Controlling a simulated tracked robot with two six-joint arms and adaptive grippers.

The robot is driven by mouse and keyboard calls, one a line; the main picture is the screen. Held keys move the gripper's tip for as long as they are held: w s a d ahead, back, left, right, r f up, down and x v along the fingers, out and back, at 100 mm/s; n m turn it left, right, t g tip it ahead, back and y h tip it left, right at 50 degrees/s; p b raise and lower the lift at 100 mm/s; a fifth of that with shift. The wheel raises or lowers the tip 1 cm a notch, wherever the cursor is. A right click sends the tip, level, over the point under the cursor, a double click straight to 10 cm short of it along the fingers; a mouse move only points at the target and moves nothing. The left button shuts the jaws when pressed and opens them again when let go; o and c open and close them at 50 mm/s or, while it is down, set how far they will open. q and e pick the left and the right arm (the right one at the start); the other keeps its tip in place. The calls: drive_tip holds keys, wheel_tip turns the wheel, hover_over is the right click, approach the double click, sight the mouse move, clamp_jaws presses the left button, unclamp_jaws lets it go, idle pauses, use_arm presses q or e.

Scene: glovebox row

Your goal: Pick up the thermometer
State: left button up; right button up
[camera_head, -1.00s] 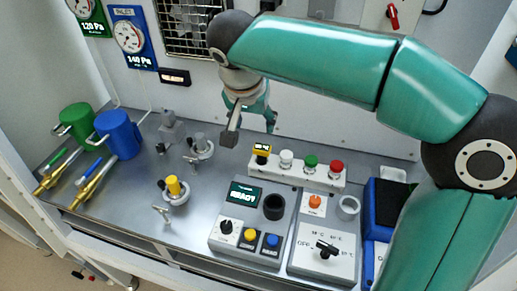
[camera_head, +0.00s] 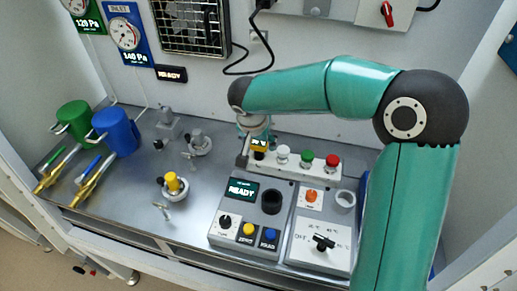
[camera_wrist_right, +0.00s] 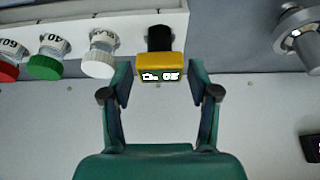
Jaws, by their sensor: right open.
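The thermometer has a yellow head (camera_head: 259,144) with a small lit display and a black stem. It stands at the left end of the white rack (camera_head: 298,179), partly covered by my right wrist in the head view. In the right wrist view its yellow head (camera_wrist_right: 161,67) lies between the fingertips of my right gripper (camera_wrist_right: 160,76). The green fingers stand open on both sides with a gap on each side. In the head view my right gripper (camera_head: 250,148) is mostly hidden under its wrist. My left gripper is not in view.
White, green and red capped vials (camera_head: 306,158) stand in the rack to the thermometer's right. A grey control box (camera_head: 226,237) with a READY display is in front. A metal fitting (camera_head: 199,142) stands to the left. Bare steel floor (camera_head: 222,172) lies between.

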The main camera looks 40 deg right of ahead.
drive_tip(key=shift+x, duration=0.75)
drive_tip(key=c, duration=0.9)
drive_tip(key=shift+c, duration=0.3)
drive_tip(key=shift+r, duration=0.15)
